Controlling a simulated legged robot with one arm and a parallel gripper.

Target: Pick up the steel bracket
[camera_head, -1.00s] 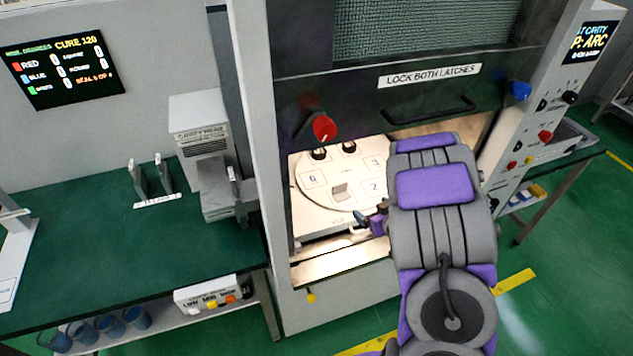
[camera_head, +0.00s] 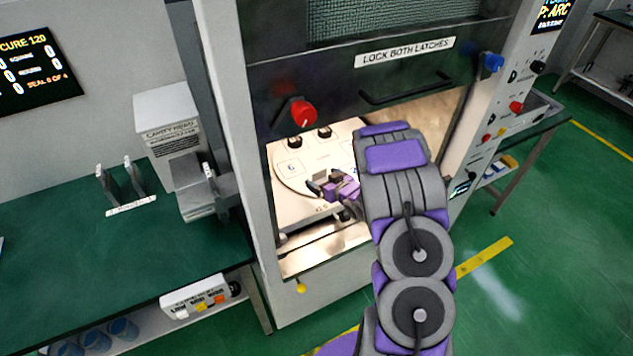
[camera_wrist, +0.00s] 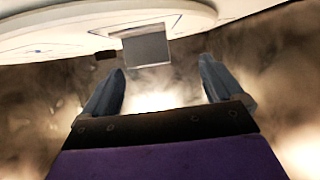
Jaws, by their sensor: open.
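The steel bracket (camera_wrist: 147,47) is a small grey, square-faced piece at the edge of the pale turntable in the wrist view. My gripper (camera_wrist: 161,66) is open, its two dark fingers spread apart. The bracket lies just beyond the fingertips, between them in the picture and a little nearer the left one. No contact shows. In the head view my gripper (camera_head: 318,186) is inside the open chamber, low over the front of the turntable (camera_head: 284,181). There the fingers cover the bracket's area, so I cannot pick it out clearly.
The raised door (camera_head: 390,75) with a red latch knob (camera_head: 303,112) and a blue one (camera_head: 493,62) hangs above my arm. Chamber side walls bound the opening. Two dark round knobs (camera_head: 324,132) stand at the turntable's back. A green bench (camera_head: 110,235) lies left.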

